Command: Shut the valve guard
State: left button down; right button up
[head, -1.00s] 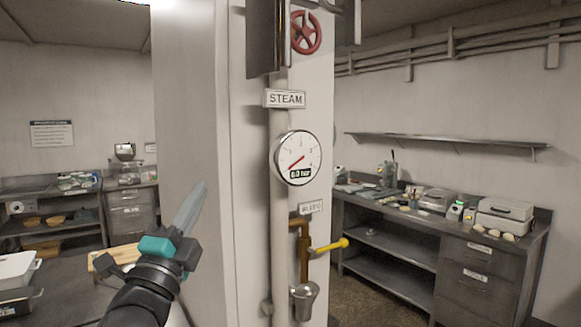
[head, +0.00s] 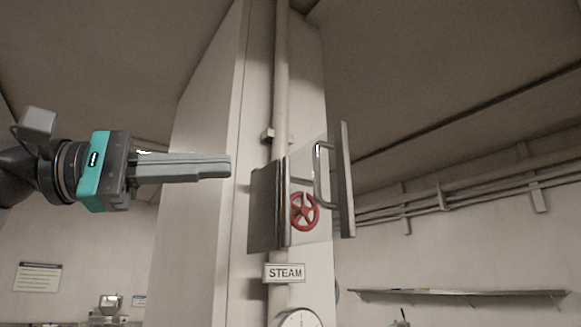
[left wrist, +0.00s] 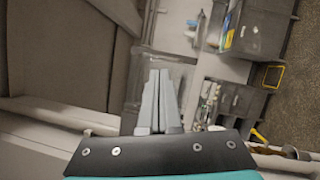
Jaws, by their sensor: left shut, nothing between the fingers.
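The valve guard (head: 346,180) is on the column in the middle of the head view. It has a clear pane, a bent metal handle (head: 322,172) and a grey outer edge. It stands swung out to the right from its grey housing (head: 267,208). The red valve wheel (head: 304,211) shows beside the housing, behind the pane. My left gripper (head: 229,166) is shut and empty, left of the housing and pointing right, apart from the handle. In the left wrist view its fingers (left wrist: 158,78) are together. My right gripper is not in view.
A STEAM sign (head: 284,273) and a pressure gauge (head: 298,319) sit below the guard. A pipe (head: 281,80) runs up the column (head: 215,150). A shelf (head: 460,293) and wall pipes are at the right. The air right of the guard looks clear.

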pick_arm(q)
jog(key=s+a+r+m+t+y, duration=0.1)
jog(key=s+a+r+t+y, duration=0.1)
jog(key=a+y, duration=0.1)
jog(key=p+x, duration=0.2)
jog(key=x, duration=1.1)
jog(key=shift+w+d, duration=0.25)
jog(key=shift+d, duration=0.1)
jog(key=shift+f, duration=0.1)
